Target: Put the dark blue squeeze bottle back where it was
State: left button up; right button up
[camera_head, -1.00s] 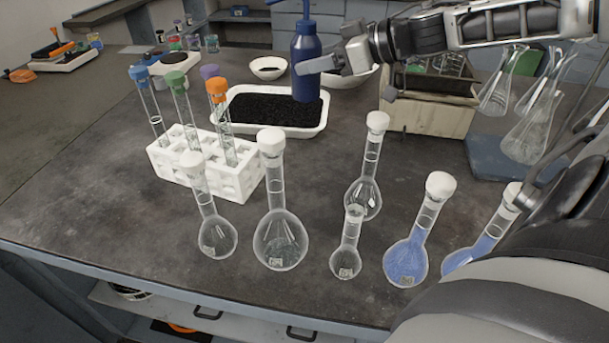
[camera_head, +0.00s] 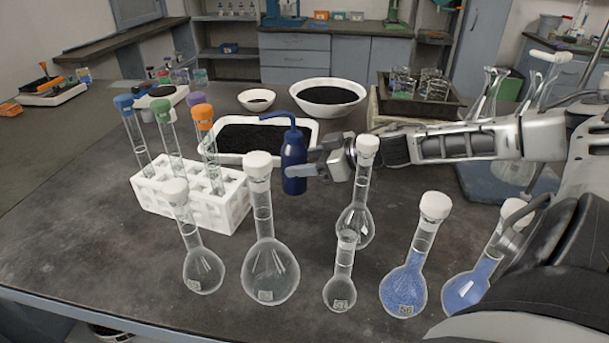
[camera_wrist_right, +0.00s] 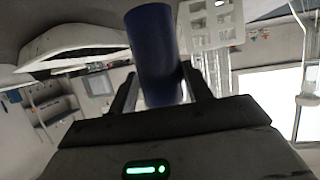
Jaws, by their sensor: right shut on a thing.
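The dark blue squeeze bottle (camera_head: 293,160) with its bent blue spout is upright in the head view, in front of the right part of the white tray of black grains (camera_head: 222,157). My right gripper (camera_head: 308,172) is shut on the bottle's body from the right. In the right wrist view the blue bottle body (camera_wrist_right: 153,50) sits between the two dark fingers of my right gripper (camera_wrist_right: 160,92). I cannot tell whether the bottle's base touches the table. My left gripper is in neither view.
A white rack with stoppered tubes (camera_head: 232,208) stands left of the bottle. Several stoppered flasks stand in front, including a clear one (camera_head: 270,270) and a blue-filled one (camera_head: 404,285). White bowls (camera_head: 328,108) stand behind. Bare table (camera_head: 90,230) lies at left.

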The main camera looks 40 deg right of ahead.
aim_at(305, 191)
notch_tip(305, 191, down, 3)
jog(key=shift+f, duration=0.1)
jog(key=o, duration=0.6)
